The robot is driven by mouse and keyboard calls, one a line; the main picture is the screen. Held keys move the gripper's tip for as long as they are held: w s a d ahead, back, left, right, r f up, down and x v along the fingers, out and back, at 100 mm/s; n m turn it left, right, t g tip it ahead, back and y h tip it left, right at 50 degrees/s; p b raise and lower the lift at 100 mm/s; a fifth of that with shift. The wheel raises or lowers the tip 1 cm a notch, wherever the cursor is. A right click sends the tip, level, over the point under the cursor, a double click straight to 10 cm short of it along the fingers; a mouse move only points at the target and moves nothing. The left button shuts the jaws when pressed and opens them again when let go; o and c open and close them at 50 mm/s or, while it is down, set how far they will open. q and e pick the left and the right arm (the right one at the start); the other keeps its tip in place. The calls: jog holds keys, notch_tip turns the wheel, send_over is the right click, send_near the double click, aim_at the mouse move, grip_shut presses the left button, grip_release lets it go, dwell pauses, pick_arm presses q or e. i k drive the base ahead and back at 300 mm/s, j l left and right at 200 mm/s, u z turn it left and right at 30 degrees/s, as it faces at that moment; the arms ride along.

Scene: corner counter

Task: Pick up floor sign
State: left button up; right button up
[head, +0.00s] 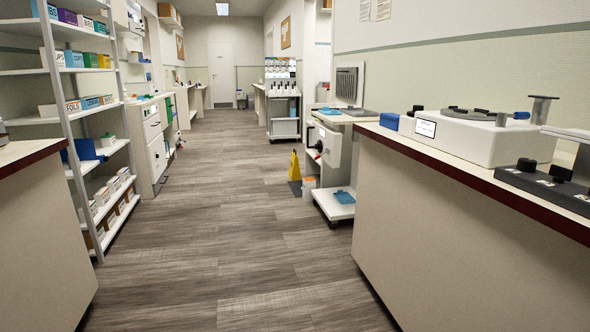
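A yellow floor sign (295,166) stands upright on the floor, right of the middle of the head view and some way down the aisle. It is small in the picture, and a dark patch lies on the floor at its foot. It stands just left of a white cart and a white bin with an orange rim. Neither of my grippers shows in the head view.
A counter (450,240) with lab devices fills the near right. Another counter (30,230) is at the near left, with a shelf rack (70,120) behind it. A white cart (333,205) stands past the right counter. The wood-look floor (215,230) between is clear.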

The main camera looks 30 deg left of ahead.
aim_at(294, 172)
jog(key=i+j+u, duration=0.75)
jog(key=i+u, duration=0.2)
jog(key=i, duration=0.15)
jog(key=i+u, duration=0.4)
jog(key=i, duration=1.55)
jog(key=i+j, duration=0.1)
jog(key=i, duration=3.2)
jog(key=i+j+z, duration=0.15)
jog(key=i, duration=1.4)
jog(key=i+z, duration=0.65)
jog(key=z, duration=0.15)
jog(key=i+j+z, duration=0.2)
jog(key=z, duration=0.2)
jog(key=i+j+z, duration=0.95)
jog(key=z, duration=0.15)
jog(key=i, duration=0.05)
